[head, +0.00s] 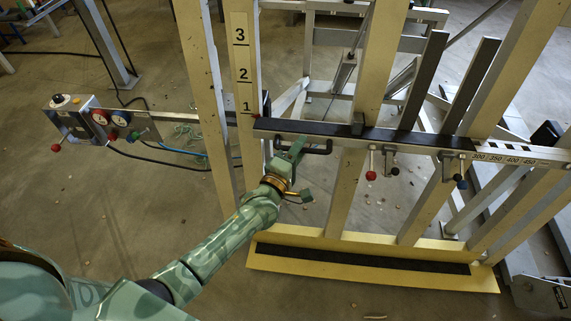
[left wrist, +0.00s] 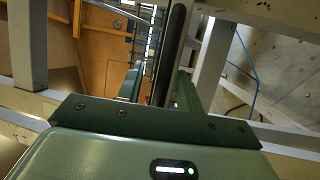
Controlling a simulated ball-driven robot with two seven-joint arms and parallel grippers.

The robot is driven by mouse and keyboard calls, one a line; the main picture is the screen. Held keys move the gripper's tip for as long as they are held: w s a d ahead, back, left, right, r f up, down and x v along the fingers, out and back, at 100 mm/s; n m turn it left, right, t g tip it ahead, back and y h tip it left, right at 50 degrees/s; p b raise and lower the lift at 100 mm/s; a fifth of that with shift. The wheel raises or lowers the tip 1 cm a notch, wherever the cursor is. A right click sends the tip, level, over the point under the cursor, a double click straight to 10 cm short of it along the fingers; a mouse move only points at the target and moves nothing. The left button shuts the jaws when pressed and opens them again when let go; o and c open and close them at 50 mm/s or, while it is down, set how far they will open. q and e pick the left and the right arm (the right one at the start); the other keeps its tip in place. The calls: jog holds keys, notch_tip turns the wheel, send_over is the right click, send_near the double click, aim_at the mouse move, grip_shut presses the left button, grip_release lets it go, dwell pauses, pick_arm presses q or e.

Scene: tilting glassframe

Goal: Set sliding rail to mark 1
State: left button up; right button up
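The sliding rail (head: 400,139) is a horizontal bar with a black top strip, lying across the yellow frame posts. Its left end is by the marked post (head: 242,55), slightly below the number 1 (head: 247,106); 2 and 3 are above. A dark handle (head: 328,146) hangs on the rail's near side at the left. My left gripper (head: 291,152) is at this handle's left part. In the left wrist view, its fingers (left wrist: 160,92) stand apart with a dark bar (left wrist: 172,45) running between them; contact is not clear. My right gripper is out of view.
A red-knobbed lever (head: 371,175) and a dark-knobbed lever (head: 461,183) hang under the rail. A control box (head: 100,118) with a red-knobbed lever stands at left. The frame's yellow bottom board (head: 370,278) is near the floor. The floor at lower left is mostly clear.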

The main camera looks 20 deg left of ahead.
pick_arm(q)
jog(key=s+a+f+p, duration=0.1)
jog(key=s+p, duration=0.2)
jog(key=s, duration=1.2)
jog(key=shift+s+a+p, duration=0.2)
jog(key=shift+a+p, duration=0.1)
jog(key=shift+a, duration=0.05)
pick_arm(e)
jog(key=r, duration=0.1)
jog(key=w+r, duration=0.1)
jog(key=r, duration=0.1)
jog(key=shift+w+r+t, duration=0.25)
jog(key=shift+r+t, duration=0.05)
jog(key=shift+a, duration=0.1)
